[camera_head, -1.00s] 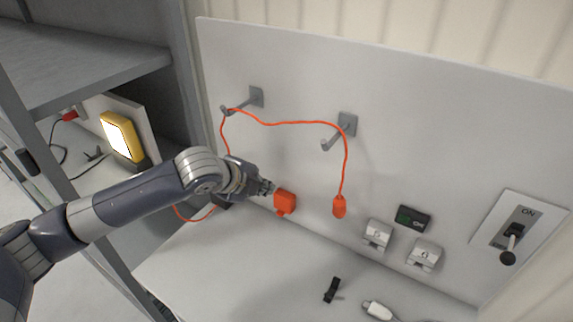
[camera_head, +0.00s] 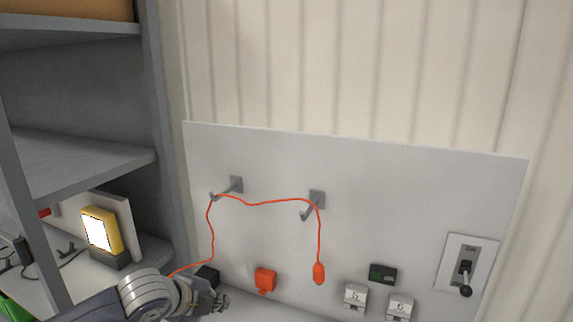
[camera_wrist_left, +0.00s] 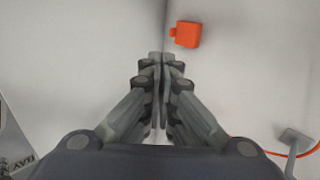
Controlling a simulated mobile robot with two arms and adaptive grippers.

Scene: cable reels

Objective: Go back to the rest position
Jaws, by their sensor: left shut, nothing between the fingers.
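My left gripper (camera_head: 217,300) is low in the head view, left of the orange socket box (camera_head: 265,279) and apart from it. In the left wrist view its fingers (camera_wrist_left: 160,58) are together with nothing between them, and the orange box (camera_wrist_left: 187,34) shows just beyond the tips. An orange cable (camera_head: 262,202) hangs over two grey hooks, the left one (camera_head: 235,185) and the right one (camera_head: 316,199). Its orange plug end (camera_head: 319,273) hangs freely below the right hook. The cable's other end runs down behind my left arm. My right gripper is not in view.
A grey shelf unit (camera_head: 80,170) stands at the left with a lit yellow lamp (camera_head: 100,231). The white panel (camera_head: 400,190) bears a lever switch (camera_head: 466,275), a small dark display (camera_head: 383,274) and two grey numbered sockets (camera_head: 355,296). The wall above is clear.

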